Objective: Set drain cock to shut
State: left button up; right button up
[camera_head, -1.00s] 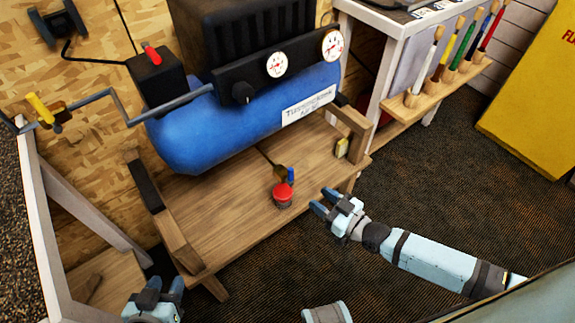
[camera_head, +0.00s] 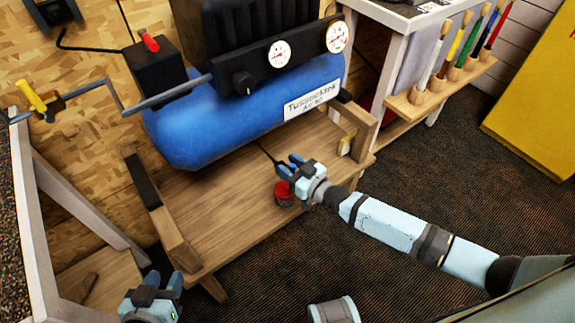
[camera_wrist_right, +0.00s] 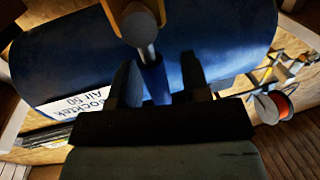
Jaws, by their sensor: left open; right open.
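The drain cock hangs under the blue compressor tank (camera_head: 225,125). The fingers are open, one on each side of the lever, with a visible gap on both sides. In the head view my right gripper (camera_head: 288,166) covers most of the cock. My left gripper (camera_head: 164,281) is open and empty at the lower left, away from the tank.
Wooden posts (camera_head: 362,125) flank the tank. A rack of brushes (camera_head: 445,85) and a yellow cabinet (camera_head: 535,100) are at the right. The dark floor is mostly clear.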

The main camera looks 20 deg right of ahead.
jog(key=shift+w+a, duration=0.15)
jog(key=shift+w, duration=0.1)
grip_shut()
